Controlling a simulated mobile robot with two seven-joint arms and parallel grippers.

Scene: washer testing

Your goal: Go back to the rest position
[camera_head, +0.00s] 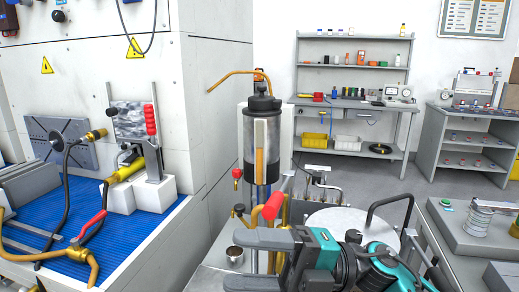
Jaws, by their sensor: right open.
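My right gripper (266,262) is at the bottom centre, with its grey fingers spread apart and its teal and dark arm behind it on the right. Nothing shows held between the fingers. It is in front of a red-handled lever (273,205) and the brass pipe near it; I cannot tell if it touches them. My left gripper is not in view.
A tall metal cylinder (262,150) stands behind the gripper. A small metal cup (234,256) is left of it. A round metal lid (348,226) lies behind my arm. A blue ribbed bench (130,228) with hoses is left; a grey bench (460,228) is right.

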